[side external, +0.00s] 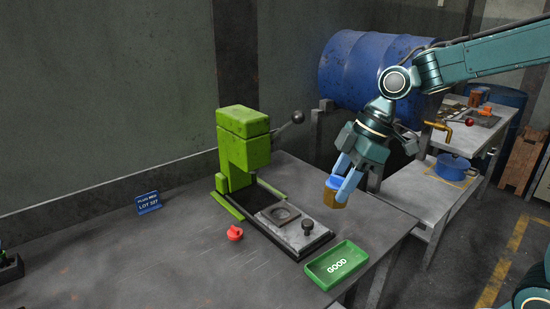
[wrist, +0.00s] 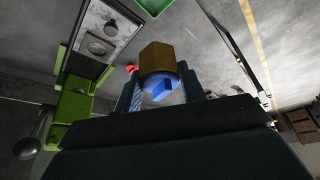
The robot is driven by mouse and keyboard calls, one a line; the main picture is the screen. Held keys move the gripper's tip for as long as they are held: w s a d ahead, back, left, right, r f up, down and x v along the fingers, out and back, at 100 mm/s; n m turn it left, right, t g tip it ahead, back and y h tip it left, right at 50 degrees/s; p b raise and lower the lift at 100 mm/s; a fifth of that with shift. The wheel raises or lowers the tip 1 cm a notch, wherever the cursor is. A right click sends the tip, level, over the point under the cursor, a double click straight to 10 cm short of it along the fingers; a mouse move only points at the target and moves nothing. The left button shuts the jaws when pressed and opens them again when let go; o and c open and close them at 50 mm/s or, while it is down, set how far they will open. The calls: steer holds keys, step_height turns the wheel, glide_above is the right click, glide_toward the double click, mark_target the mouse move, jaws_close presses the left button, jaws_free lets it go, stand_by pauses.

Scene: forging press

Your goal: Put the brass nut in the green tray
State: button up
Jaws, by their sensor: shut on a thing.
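The brass nut (side external: 333,198) is held between the two blue fingertips of my gripper (side external: 343,183), in the air above the bench's right edge. In the wrist view the nut (wrist: 160,57) is a hexagonal brass body with a blue part at its end nearest the camera. My gripper (wrist: 160,92) is shut on it, a finger on either side. The green tray (side external: 351,252), marked GOOD, lies on the bench below the nut. The tray (wrist: 150,6) also shows at the top edge of the wrist view, apart from the nut. No contents show in the tray.
A green press (side external: 243,150) with a black-knobbed lever stands behind left, its base plate (side external: 292,235) beside the tray. A small red object (side external: 235,233) sits on the bench. A blue drum (side external: 375,70) and shelves (side external: 425,190) stand behind. The bench's left part is mostly clear.

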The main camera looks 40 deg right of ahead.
steer(key=shift+s+a+r, duration=0.2)
steer(key=shift+s+a, duration=0.05)
glide_toward(320, 274)
steer(key=shift+w+a, duration=0.55)
steer(key=shift+a, duration=0.15)
steer(key=shift+f, duration=0.1)
steer(key=shift+f, duration=1.85)
steer(key=shift+f, duration=0.1)
steer(key=o, duration=1.3)
